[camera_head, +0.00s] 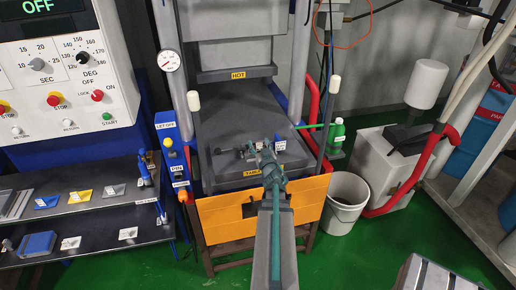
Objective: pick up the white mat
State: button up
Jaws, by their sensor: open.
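My gripper (256,147) is over the dark table of the press (225,120), at the far end of my arm, with its jaws open. It is small in this view, and I cannot tell whether it touches anything. No large white mat can be made out. I cannot tell if either is the mat.
A control panel (70,75) stands above the left shelves (100,207), which hold a yellow piece (80,196) and grey plates. The press has a hot upper plate (238,75) and posts on both sides. A white bucket (346,195) and green bottle (337,135) are at the right.

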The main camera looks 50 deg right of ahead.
grip_shut()
jog(key=shift+r, duration=0.2)
dwell(0.3)
